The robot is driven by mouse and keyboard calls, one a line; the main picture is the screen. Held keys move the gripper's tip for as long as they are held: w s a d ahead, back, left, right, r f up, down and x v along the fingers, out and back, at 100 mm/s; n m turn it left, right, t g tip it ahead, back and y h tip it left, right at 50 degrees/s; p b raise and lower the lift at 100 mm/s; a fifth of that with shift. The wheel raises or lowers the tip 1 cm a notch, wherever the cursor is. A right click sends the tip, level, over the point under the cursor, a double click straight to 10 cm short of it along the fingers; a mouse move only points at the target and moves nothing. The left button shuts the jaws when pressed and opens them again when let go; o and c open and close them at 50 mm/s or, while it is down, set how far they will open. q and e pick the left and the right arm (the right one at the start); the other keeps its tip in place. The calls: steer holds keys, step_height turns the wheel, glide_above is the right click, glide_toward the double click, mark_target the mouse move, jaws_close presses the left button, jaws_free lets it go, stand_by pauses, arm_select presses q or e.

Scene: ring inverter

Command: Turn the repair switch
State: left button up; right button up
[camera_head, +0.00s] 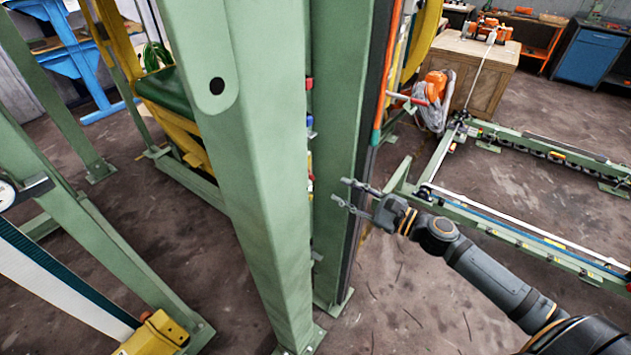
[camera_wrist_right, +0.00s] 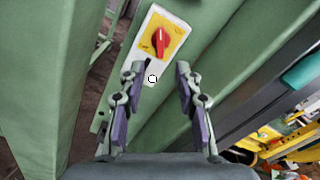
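The repair switch shows in the right wrist view as a red rotary knob (camera_wrist_right: 160,41) on a yellow plate (camera_wrist_right: 174,29). The plate sits on a white panel (camera_wrist_right: 146,67) fixed to a green post. My right gripper (camera_wrist_right: 158,70) is open and empty, its two fingers apart below the knob in the picture and not touching it. In the head view the right gripper (camera_head: 341,191) reaches in from the right in front of a green post (camera_head: 338,120). There the knob cannot be made out. My left gripper is out of view.
A wide green post (camera_head: 250,150) stands left of the right gripper, with a narrow gap between the posts. Hoses and an orange-teal strip (camera_head: 382,85) run along the right post. A low green rail frame (camera_head: 520,225) lies on the floor at right.

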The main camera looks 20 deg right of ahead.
mark_target(312, 177)
steer(key=p+x, duration=0.2)
steer(key=x, duration=0.6)
steer(key=shift+w+a, duration=0.25)
steer(key=shift+w, duration=0.1)
steer(key=shift+w+a, duration=0.2)
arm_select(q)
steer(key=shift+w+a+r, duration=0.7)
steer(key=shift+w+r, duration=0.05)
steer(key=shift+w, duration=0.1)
arm_select(e)
jaws_close()
